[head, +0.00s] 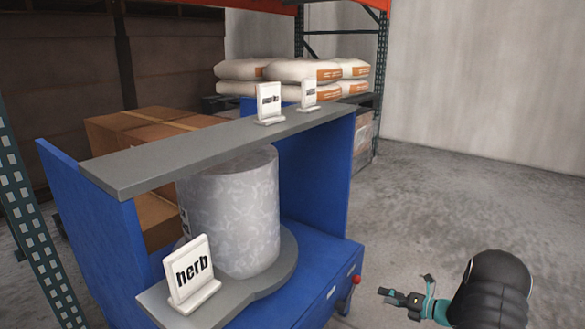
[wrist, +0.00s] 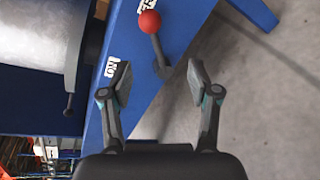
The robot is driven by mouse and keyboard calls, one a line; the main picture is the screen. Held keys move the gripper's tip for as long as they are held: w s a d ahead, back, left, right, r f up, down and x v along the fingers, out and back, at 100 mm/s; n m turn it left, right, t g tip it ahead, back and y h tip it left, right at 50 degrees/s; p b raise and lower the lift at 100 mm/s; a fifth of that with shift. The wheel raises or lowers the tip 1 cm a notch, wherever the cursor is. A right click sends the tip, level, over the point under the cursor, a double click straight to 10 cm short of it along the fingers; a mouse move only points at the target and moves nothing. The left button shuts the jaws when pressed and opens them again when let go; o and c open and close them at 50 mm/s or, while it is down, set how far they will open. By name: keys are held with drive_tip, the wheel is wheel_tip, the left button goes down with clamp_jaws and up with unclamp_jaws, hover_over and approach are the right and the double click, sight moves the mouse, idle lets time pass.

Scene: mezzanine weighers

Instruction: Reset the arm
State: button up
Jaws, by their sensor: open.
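My gripper (wrist: 160,85) is open and empty in the wrist view, with its two fingers spread apart. A lever with a red ball knob (wrist: 150,22) on the blue stand shows beyond and between the fingers, apart from them as far as I can tell. In the head view my gripper (head: 405,300) is at the lower right, to the right of the blue stand (head: 330,225) and of the red knob (head: 356,280). My black arm reaches in from the lower right corner.
A grey cylinder (head: 235,212) stands on a round grey plate, with a "herb" sign (head: 190,272) in front. Two small signs stand on the grey top shelf (head: 180,153). Boxes, sacks (head: 300,70) and racking are behind. The concrete floor (head: 460,190) at right is clear.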

drive_tip(key=s+a+f+n+g, duration=0.3)
drive_tip(key=s+f+n+g, duration=0.1)
drive_tip(key=s+n, duration=0.25)
drive_tip(key=s+a+r+n+g+h, duration=0.2)
drive_tip(key=s+a+r+n+g, duration=0.3)
drive_tip(key=s+n, duration=0.45)
drive_tip(key=s+a+r+n+t+h, duration=0.1)
drive_tip(key=s+a+r+n+h, duration=0.2)
drive_tip(key=s+r+n, duration=0.4)
drive_tip(key=s+a+r+n+t+h+p, duration=0.1)
drive_tip(key=s+r+n, duration=0.6)
drive_tip(key=r, duration=0.8)
drive_tip(key=s+a+r+n+t+h+p, duration=0.1)
drive_tip(key=s+a+r+n+t+h, duration=0.1)
drive_tip(key=s+a+r+n+h, duration=0.3)
drive_tip(key=s+a+r+n, duration=0.1)
drive_tip(key=s+r+n, duration=0.2)
drive_tip(key=s+r, duration=0.2)
drive_tip(key=shift+a+r+t, duration=0.15)
drive_tip(key=shift+r+t, duration=0.15)
drive_tip(key=shift+r, duration=0.35)
